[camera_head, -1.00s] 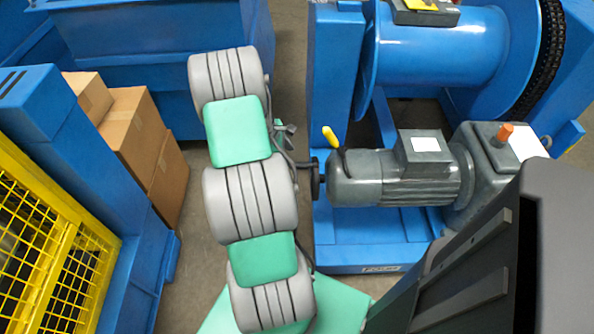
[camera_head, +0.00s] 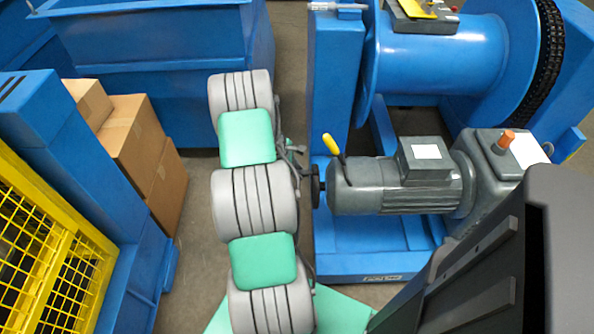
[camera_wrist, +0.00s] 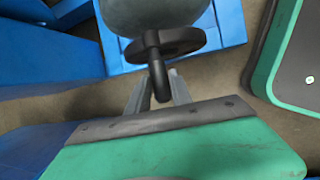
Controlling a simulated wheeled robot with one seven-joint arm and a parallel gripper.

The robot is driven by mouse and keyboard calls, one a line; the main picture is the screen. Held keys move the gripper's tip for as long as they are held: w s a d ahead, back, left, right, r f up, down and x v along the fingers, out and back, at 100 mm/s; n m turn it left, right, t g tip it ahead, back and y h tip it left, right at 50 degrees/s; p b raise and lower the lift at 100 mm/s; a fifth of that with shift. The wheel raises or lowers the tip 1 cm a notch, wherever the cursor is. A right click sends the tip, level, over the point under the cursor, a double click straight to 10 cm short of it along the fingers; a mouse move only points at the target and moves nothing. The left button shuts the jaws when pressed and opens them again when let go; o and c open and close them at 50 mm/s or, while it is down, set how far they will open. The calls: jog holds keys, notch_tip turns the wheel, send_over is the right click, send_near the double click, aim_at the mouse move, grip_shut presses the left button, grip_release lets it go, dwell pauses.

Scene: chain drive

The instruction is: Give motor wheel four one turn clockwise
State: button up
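The grey motor (camera_head: 395,188) lies on a blue frame, with a black hand wheel (camera_head: 316,186) at its left end. In the wrist view the dark wheel (camera_wrist: 190,41) sits below the rounded grey motor end (camera_wrist: 155,14), and its dark crank handle (camera_wrist: 157,80) points toward me. My gripper (camera_wrist: 160,75) has its two fingers apart, one on each side of the handle. A small gap seems to show at the fingers; contact is not clear. In the head view my gripper is small and partly hidden beside my arm, close to the wheel. No wheel number is readable.
A yellow lever (camera_head: 333,148) rises above the motor near the wheel. The blue frame (camera_head: 365,262) and drum (camera_head: 440,55) stand right and behind. Cardboard boxes (camera_head: 135,140) and a yellow mesh guard (camera_head: 40,255) are at the left. Floor shows between boxes and my arm.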

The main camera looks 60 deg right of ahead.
grip_shut()
dwell(1.0)
